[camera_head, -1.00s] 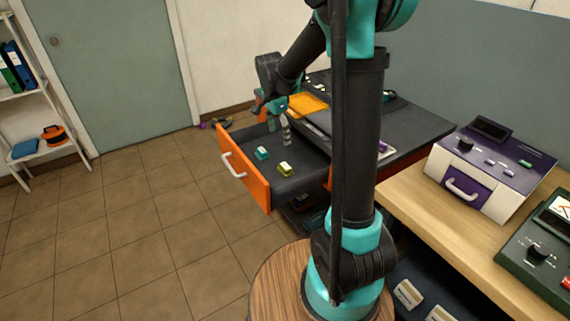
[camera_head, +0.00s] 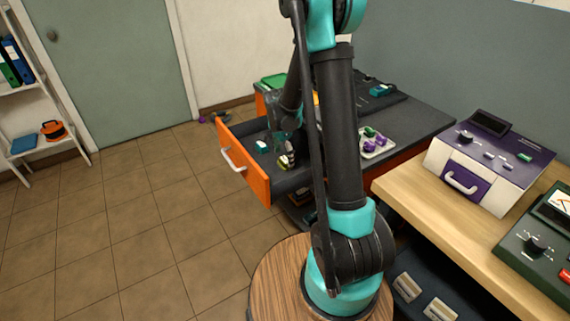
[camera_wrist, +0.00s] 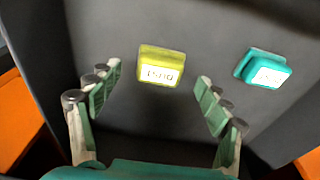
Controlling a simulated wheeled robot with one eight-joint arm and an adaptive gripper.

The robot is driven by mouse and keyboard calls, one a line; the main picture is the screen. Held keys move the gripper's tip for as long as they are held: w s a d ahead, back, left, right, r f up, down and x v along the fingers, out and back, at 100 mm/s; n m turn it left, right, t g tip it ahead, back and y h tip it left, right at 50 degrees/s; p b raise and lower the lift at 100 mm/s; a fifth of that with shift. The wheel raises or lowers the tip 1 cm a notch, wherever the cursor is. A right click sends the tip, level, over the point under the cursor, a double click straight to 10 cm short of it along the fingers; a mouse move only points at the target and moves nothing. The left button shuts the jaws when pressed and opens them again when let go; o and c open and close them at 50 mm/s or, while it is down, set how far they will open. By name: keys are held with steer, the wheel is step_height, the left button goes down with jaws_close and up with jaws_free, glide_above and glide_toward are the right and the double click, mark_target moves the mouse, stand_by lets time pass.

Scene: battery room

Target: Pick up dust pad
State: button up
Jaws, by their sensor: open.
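The dust pad is a small yellow block with a white label (camera_wrist: 161,66) on the dark drawer floor. In the wrist view it lies ahead of and between the fingers, a little beyond their tips. The label lettering is upside down and hard to read. My gripper (camera_wrist: 158,85) is open and empty, with a finger on each side of the picture. In the head view my gripper (camera_head: 287,160) is low in the drawer, and it mostly hides the yellow pad.
A teal pad (camera_wrist: 264,68) lies right of the yellow one; it also shows in the head view (camera_head: 262,146). The open orange-fronted drawer (camera_head: 243,160) has walls around both. A tray with green and purple items (camera_head: 376,143) sits on the dark worktop.

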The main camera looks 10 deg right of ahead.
mark_target(284, 159)
steer(key=shift+d+f, duration=0.15)
steer(key=shift+f, duration=1.1)
steer(key=shift+c, duration=0.2)
steer(key=c, duration=1.1)
step_height(284, 159, up, 20)
